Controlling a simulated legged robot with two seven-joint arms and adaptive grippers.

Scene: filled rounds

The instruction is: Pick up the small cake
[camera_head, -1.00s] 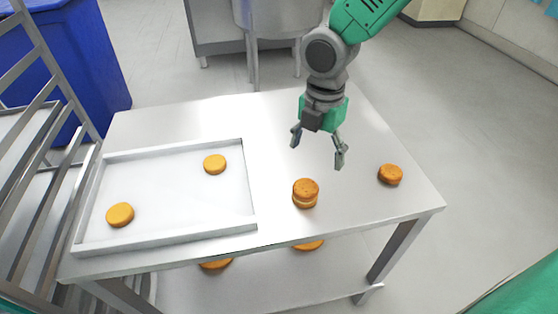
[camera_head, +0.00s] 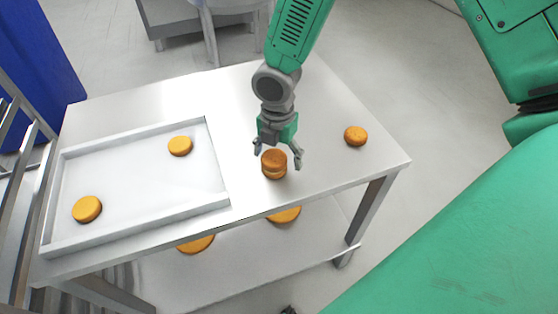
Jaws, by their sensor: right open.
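Several small round golden-brown cakes are in view. One (camera_head: 274,164) stands on the metal table right of the tray and looks like two rounds stacked, with a seam around its side. My right gripper (camera_head: 278,155) is open, pointing down, with its fingers on either side of this cake's upper part. I cannot tell whether they touch it. Another cake (camera_head: 355,136) lies alone near the table's right edge. Two more cakes, one near the back (camera_head: 180,146) and one at the front left (camera_head: 87,209), lie in the tray. My left gripper is not in view.
The shallow white tray (camera_head: 135,232) covers the table's left part. A metal rack (camera_head: 22,205) stands at the left by a blue bin (camera_head: 38,55). Two larger-looking rounds lie on the lower shelf (camera_head: 240,255). The table's back middle (camera_head: 180,95) is clear.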

